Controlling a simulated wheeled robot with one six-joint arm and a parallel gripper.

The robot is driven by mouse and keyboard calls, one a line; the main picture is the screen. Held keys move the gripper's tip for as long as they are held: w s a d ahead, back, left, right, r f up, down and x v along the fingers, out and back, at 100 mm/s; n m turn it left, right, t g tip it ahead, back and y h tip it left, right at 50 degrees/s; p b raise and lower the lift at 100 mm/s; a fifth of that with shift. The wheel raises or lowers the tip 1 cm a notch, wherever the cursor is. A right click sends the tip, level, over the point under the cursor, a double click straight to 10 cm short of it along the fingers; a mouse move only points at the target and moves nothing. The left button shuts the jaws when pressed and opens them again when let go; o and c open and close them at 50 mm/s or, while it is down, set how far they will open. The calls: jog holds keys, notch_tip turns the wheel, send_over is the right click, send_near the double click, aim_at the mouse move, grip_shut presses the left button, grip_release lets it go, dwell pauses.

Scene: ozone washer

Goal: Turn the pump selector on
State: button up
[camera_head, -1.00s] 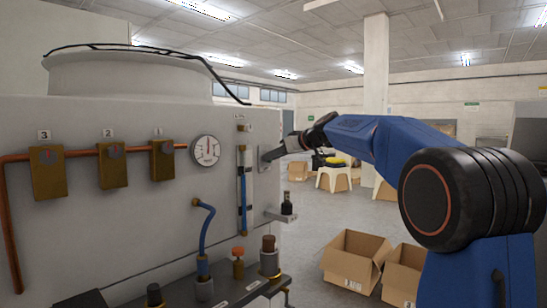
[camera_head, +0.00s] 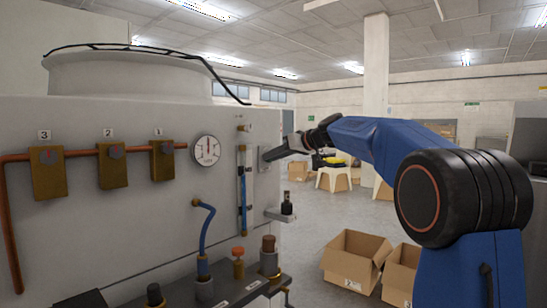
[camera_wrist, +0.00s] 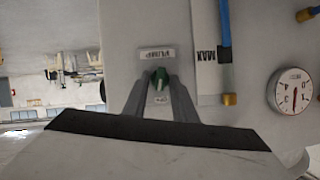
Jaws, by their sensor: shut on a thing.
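In the head view my gripper (camera_head: 268,156) reaches the right end of the machine's front (camera_head: 100,225), and the knob is hidden there. The knob's exact turn angle is hard to read.
A round gauge (camera_head: 206,150) and a blue tube (camera_head: 242,185) are left of my gripper in the head view. A small ledge with a dark bottle (camera_head: 287,203) is below it. Open cardboard boxes (camera_head: 352,257) stand on the floor at right.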

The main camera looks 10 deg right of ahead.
jog(key=shift+w+d+f+m+g+y, duration=0.1)
jog(key=shift+d+f+m+y, duration=0.1)
jog(key=shift+m+y, duration=1.3)
jog(key=shift+w+d+f+m+g+y, duration=0.15)
jog(key=shift+m+y, duration=0.4)
jog(key=shift+m, duration=1.9)
jog(key=shift+w+d+f+m+g+y, duration=0.1)
jog(key=shift+f+m+y, duration=0.15)
jog(key=shift+m+y, duration=1.25)
jog(key=shift+m+h, duration=0.45)
jog(key=shift+m, duration=0.2)
jog(key=o, duration=0.7)
jog(key=shift+s, duration=0.1)
jog(key=v, duration=1.7)
jog(key=shift+d+f, duration=0.1)
jog(key=shift+d, duration=0.1)
